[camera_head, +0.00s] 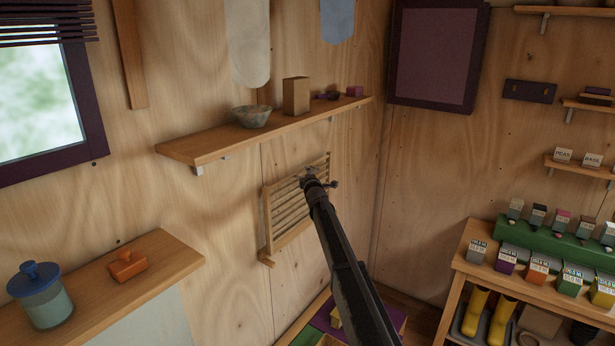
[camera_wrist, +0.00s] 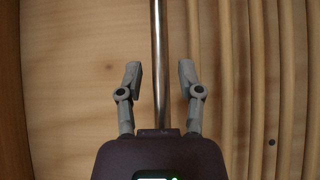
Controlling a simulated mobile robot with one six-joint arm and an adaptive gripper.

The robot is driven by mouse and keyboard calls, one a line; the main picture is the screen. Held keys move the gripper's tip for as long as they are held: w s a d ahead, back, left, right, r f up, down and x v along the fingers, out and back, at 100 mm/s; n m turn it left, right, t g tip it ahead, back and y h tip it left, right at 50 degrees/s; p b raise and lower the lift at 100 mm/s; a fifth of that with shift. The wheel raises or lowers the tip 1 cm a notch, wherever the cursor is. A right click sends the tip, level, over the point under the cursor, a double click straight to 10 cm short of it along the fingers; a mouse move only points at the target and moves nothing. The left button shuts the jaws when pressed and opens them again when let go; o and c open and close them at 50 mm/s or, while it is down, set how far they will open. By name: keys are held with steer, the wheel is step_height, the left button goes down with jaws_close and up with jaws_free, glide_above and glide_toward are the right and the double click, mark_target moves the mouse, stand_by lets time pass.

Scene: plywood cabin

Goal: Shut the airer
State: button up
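The airer (camera_head: 285,222) is a pale wooden slatted frame on the plywood wall below the long shelf. It looks tilted out from the wall, though its exact angle is hard to tell. Its slats (camera_wrist: 257,70) run up the right side of the wrist view. A shiny metal rod (camera_wrist: 160,45) runs up the middle of the wrist view, between my fingers. My gripper (camera_head: 318,180) is at the airer's upper right part in the head view. In the wrist view my gripper (camera_wrist: 160,78) is open, with a gap on each side of the rod. My arm hides part of the airer's right side.
A long shelf (camera_head: 220,143) with a bowl (camera_head: 250,116) and a box (camera_head: 296,96) hangs just above the airer. A counter (camera_head: 150,270) with a jar (camera_head: 42,298) is at the left. A table (camera_head: 456,262) with several small boxes stands at the right.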

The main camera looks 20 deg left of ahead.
steer(key=shift+d, duration=0.15)
steer(key=shift+s, duration=0.1)
steer(key=v, duration=0.7)
steer(key=shift+s, duration=0.2)
steer(key=shift+d+r, duration=0.1)
stand_by(0.4)
steer(key=s+d+f+m+g+h+b, duration=0.25)
steer(key=s+d+f+m, duration=0.35)
steer(key=d, duration=0.7)
steer(key=s+d+f+m+g+h+b, duration=0.25)
steer(key=d+f, duration=0.45)
steer(key=d, duration=0.5)
steer(key=s+d+f+m+g+h+b, duration=0.15)
steer(key=s+d+f+m+h, duration=0.45)
steer(key=d, duration=0.7)
steer(key=s+d+f+m+g+b, duration=0.2)
steer(key=s+d+f+m+g, duration=0.1)
steer(key=s+d, duration=0.4)
steer(key=s+d+f+m+g+b, duration=0.2)
steer(key=s+d+f, duration=0.3)
steer(key=s, duration=0.9)
steer(key=s+d+f+m+g+y+b, duration=0.1)
steer(key=s+d+f+m+g, duration=0.3)
steer(key=s+d, duration=0.5)
steer(key=shift+s+f+b, duration=0.55)
steer(key=shift+s+b, duration=0.25)
steer(key=shift+s, duration=0.3)
steer(key=shift+m, duration=0.25)
